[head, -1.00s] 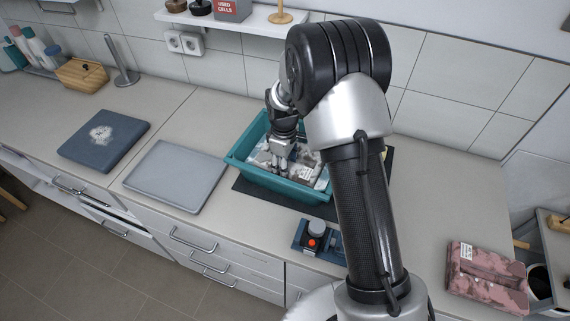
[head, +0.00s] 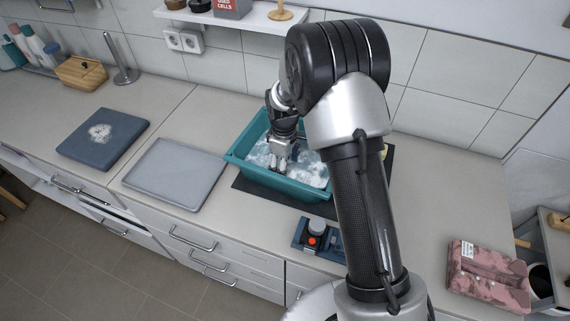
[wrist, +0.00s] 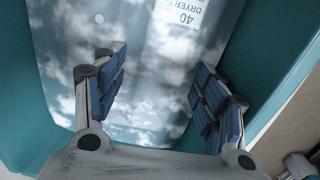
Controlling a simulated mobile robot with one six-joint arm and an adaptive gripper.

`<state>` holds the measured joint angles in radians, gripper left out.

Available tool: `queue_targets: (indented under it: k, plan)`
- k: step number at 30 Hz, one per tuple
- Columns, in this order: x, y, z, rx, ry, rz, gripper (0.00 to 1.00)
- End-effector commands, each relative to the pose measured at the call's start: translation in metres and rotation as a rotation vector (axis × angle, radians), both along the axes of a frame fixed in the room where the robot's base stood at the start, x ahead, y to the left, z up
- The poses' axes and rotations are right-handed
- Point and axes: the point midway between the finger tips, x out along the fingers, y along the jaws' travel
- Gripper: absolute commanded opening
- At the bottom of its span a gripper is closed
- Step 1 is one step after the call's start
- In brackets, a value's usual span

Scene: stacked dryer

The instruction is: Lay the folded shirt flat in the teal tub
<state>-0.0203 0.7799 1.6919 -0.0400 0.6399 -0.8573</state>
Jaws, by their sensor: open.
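The teal tub (head: 237,163) stands on the counter behind my arm; its wall also shows in the wrist view (wrist: 20,100). A flat, blue-and-white cloud-patterned piece (head: 309,172), seemingly the folded shirt, lies inside it. In the wrist view the piece (wrist: 150,45) spreads across the tub floor and bears a white label reading "DRYER 40". My gripper (head: 279,170) points down into the tub over it. In the wrist view its fingers (wrist: 160,75) are open with nothing between them. I cannot tell whether the fingertips touch the piece. My arm hides the tub's right part.
A grey tray (head: 175,173) and a dark blue folded cloth with a white print (head: 90,145) lie left of the tub. A device with an orange-red button (head: 312,240) sits in front. A pink patterned bundle (head: 487,272) lies at right. A shelf (head: 235,19) hangs above.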

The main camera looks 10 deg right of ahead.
Motion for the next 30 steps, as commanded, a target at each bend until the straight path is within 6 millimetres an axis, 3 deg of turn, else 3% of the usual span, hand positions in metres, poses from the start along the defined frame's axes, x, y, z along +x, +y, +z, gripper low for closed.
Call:
queue_targets:
  k: [5,18,26,30]
  plan:
    - [0.001,0.0,0.015,0.0,-0.001,0.0,0.65]
    - [-0.002,0.002,0.106,0.0,-0.003,0.0,0.65]
    - [-0.004,0.003,0.133,0.0,-0.004,-0.004,0.65]
    - [-0.016,0.002,0.16,0.004,-0.027,-0.05,0.65]
